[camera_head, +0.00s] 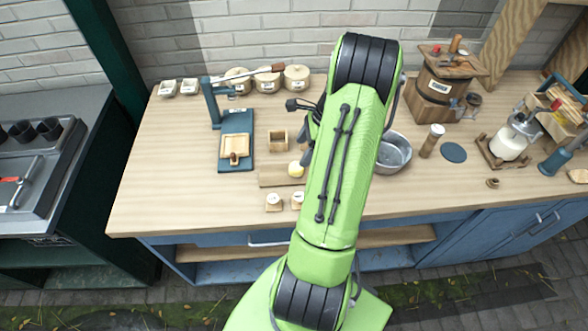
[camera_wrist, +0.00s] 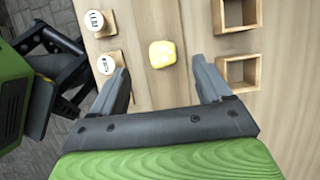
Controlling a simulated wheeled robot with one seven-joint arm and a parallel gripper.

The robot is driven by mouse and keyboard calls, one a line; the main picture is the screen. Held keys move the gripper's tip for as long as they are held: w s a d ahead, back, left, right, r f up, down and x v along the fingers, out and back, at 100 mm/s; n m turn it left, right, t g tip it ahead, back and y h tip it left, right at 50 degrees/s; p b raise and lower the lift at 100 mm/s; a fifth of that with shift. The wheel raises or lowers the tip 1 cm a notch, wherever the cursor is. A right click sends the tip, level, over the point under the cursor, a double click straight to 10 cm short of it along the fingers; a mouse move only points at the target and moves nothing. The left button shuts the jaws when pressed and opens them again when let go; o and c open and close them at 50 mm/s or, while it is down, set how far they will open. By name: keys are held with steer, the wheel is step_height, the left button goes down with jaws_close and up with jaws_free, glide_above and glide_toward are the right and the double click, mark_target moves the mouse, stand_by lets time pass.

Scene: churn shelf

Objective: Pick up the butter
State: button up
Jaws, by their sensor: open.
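The butter (camera_head: 296,170) is a small, pale yellow rounded lump on a wooden board (camera_head: 270,178) near the front of the counter. In the wrist view the butter (camera_wrist: 162,54) shows between and slightly beyond the fingertips. My gripper (camera_wrist: 161,68) is open and empty, with one finger on each side of the butter's line. I cannot tell the gap in height. In the head view my green arm hides most of my gripper and part of the board.
Two small labelled pieces (camera_head: 273,202) stand in front of the board, and a square wooden box (camera_head: 278,140) behind it. A blue press (camera_head: 236,150) stands left. A metal bowl (camera_head: 394,152) stands right. The counter's left front is clear.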

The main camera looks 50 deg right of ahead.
mark_target(292, 167)
steer(key=b+x, duration=0.1)
steer(key=x, duration=0.8)
steer(key=shift+w+d, duration=0.1)
steer(key=c, duration=1.1)
